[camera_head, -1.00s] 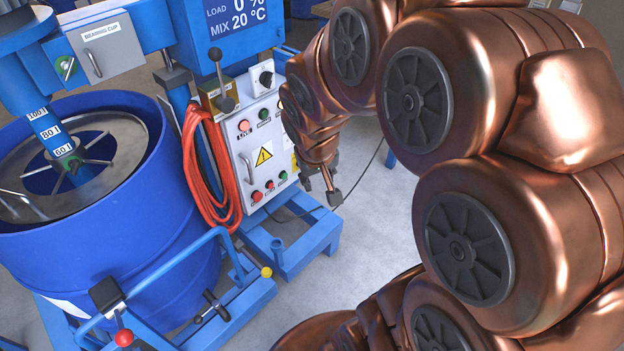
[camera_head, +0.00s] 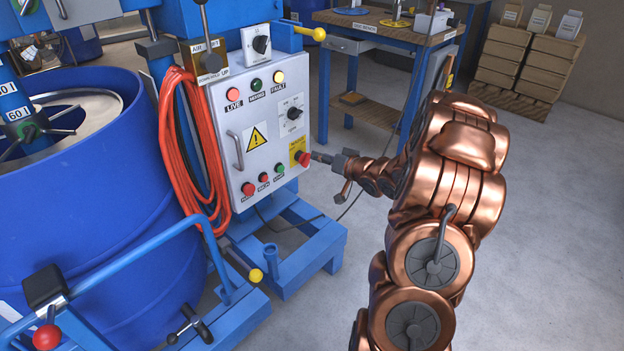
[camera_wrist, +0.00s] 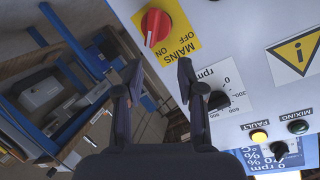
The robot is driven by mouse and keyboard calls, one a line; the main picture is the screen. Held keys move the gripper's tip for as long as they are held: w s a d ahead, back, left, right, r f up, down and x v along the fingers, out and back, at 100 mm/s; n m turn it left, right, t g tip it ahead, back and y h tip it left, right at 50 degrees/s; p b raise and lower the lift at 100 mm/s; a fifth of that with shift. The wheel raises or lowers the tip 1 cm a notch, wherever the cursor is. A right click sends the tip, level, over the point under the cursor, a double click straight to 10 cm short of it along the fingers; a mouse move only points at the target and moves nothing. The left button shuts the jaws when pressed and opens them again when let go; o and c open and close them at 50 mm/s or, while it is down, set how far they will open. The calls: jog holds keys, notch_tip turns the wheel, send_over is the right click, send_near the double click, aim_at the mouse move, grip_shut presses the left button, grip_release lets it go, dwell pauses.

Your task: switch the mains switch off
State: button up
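The mains switch is a red rotary knob (camera_wrist: 156,27) on a yellow plate marked MAINS, ON and OFF. In the wrist view it appears turned sideways at the top, beyond my fingertips. In the head view the red knob (camera_head: 303,158) sits at the lower right of the grey control panel (camera_head: 233,121). My gripper (camera_head: 334,172) is just right of it in the head view; in the wrist view my gripper (camera_wrist: 159,82) is open with nothing between the fingers. No contact with the knob shows. A pale mark shows on the knob; I cannot tell its setting surely.
An rpm dial (camera_wrist: 218,101) lies close to the right finger in the wrist view. The panel also has lamps, push buttons and a handle (camera_head: 235,150). An orange hose (camera_head: 190,140) hangs left.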

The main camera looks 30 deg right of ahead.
aim_at(309, 162)
notch_tip(309, 162, down, 5)
jog(key=s+m+t+y+b, duration=0.1)
jog(key=s+t+y+b, duration=0.1)
jog(key=s+t+b, duration=0.1)
jog(key=shift+w+a+r+b, duration=0.15)
jog(key=shift+w+b, duration=0.2)
jog(key=shift+w, duration=0.9)
jog(key=shift+w+a+b, duration=0.15)
jog(key=shift+w+b, duration=0.2)
jog(key=shift+w, duration=0.95)
jog(key=shift+w+a+r+b, duration=0.15)
jog(key=shift+w+b, duration=0.2)
jog(key=shift+w, duration=0.9)
jog(key=shift+f, duration=0.1)
grip_shut()
